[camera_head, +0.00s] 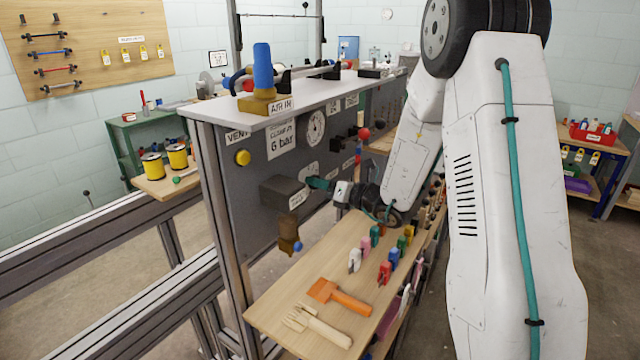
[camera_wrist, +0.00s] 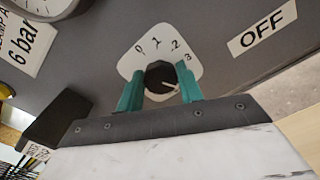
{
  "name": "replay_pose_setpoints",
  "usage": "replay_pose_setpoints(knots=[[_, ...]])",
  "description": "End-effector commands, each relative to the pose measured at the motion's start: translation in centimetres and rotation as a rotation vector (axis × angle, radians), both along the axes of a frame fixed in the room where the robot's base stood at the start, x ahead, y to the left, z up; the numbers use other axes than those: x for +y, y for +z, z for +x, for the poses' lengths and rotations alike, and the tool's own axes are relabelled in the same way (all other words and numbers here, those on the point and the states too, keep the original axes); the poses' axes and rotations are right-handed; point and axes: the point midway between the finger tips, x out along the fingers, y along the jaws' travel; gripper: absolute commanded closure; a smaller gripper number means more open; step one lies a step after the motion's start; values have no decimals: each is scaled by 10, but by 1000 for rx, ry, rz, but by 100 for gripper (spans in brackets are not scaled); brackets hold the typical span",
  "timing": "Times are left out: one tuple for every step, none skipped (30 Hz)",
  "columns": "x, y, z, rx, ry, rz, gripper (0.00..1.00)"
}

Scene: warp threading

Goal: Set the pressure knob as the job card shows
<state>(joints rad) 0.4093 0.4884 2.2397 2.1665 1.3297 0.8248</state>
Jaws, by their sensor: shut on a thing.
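In the wrist view a round black knob (camera_wrist: 160,77) sits on a pale dial plate (camera_wrist: 157,49) marked 0, 1, 2 and 3. The knob's white pointer line slants to the lower right, beyond the 3. My gripper (camera_wrist: 159,71) has its teal fingers shut on the knob, one on each side. In the head view my gripper (camera_head: 318,184) is at the grey panel, and the knob is hidden. A white card (camera_head: 281,139) on the panel reads "6 bar"; part of it also shows in the wrist view (camera_wrist: 29,47).
A pressure gauge (camera_head: 316,127) is beside the card; its needle is too small to read. A dark box (camera_head: 284,191) juts from the panel left of my gripper. An OFF label (camera_wrist: 262,33) is right of the dial. A wooden shelf (camera_head: 283,296) below holds tools and coloured clips.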

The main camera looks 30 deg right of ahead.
Motion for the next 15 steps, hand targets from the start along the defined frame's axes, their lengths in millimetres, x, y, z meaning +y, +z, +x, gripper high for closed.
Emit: replay_pose_setpoints(knots=[[0,0,0,23,0,37,86],[0,-1,0,37,0,61,86],[0,-1,0,56,0,95,86],[-1,-1,0,70,0,119,86],[-1,-1,0,84,0,143,86],[-1,-1,0,103,0,176,86],[-1,-1,0,118,0,201,86],[-1,-1,0,132,0,225,86],[-1,-1,0,151,0,259,86],[-1,-1,0,165,0,283,86],[-1,-1,0,179,0,307,86],[-1,-2,0,198,0,340,86],[-1,-2,0,212,0,365,86],[-1,-2,0,226,0,389,86],[-1,-2,0,244,0,420,86]])
